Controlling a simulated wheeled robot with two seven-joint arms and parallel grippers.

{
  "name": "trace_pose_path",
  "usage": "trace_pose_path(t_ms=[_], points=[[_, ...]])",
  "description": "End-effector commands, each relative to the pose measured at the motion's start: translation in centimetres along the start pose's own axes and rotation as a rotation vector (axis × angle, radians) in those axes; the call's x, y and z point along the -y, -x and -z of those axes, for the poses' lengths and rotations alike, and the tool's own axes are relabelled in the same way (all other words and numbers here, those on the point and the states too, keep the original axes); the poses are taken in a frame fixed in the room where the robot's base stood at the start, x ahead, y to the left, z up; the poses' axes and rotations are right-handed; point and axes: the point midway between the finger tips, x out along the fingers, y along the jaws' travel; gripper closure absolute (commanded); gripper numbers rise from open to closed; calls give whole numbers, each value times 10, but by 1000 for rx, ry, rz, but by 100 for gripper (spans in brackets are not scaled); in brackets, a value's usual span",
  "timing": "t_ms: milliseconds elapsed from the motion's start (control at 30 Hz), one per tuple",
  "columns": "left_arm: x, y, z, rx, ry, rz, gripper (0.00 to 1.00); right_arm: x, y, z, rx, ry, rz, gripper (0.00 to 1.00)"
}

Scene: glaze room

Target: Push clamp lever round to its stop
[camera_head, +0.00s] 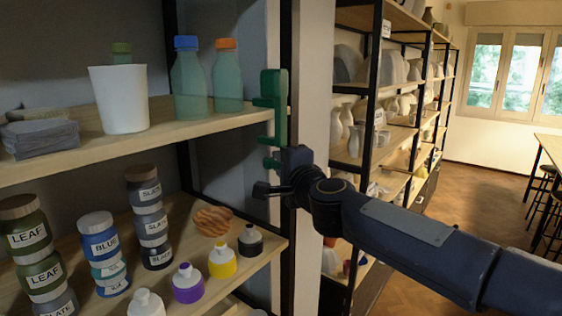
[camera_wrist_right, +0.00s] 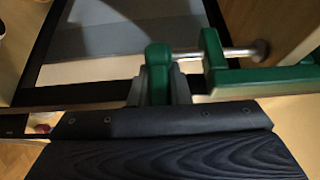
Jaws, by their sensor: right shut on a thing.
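A green clamp (camera_head: 273,105) is fixed at the front post end of the upper shelf. Its green frame (camera_wrist_right: 214,62) and metal screw (camera_wrist_right: 232,53) also show in the right wrist view. My right gripper (camera_head: 278,175) is just below the clamp, its arm coming in from the right. In the wrist view, the green clamp lever (camera_wrist_right: 157,62) stands upright between the grey fingers (camera_wrist_right: 158,92), which are shut on it. The lever's lower part is hidden by the gripper. My left gripper is not in view.
The upper shelf (camera_head: 160,133) bears a white cup (camera_head: 119,100), a blue-capped bottle (camera_head: 188,85) and an orange-capped bottle (camera_head: 228,80) near the clamp. Labelled jars (camera_head: 100,245) and small paint bottles (camera_head: 222,262) stand below. A pottery rack (camera_head: 370,90) stands behind my right arm.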

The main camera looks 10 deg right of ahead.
Motion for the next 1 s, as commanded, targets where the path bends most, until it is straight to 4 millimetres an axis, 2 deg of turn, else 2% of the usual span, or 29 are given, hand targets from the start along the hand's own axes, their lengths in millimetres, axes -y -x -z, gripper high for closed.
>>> trace_pose_path(t_ms=[33, 300, 1000], points=[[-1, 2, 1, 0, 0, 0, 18, -3, 0, -5, -10, 4, -8, 100], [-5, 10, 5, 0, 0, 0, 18, -3, 4, -10, -217, 5, -9, 100], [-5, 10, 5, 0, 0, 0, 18, -4, 10, -21, -850, 5, -8, 100]])
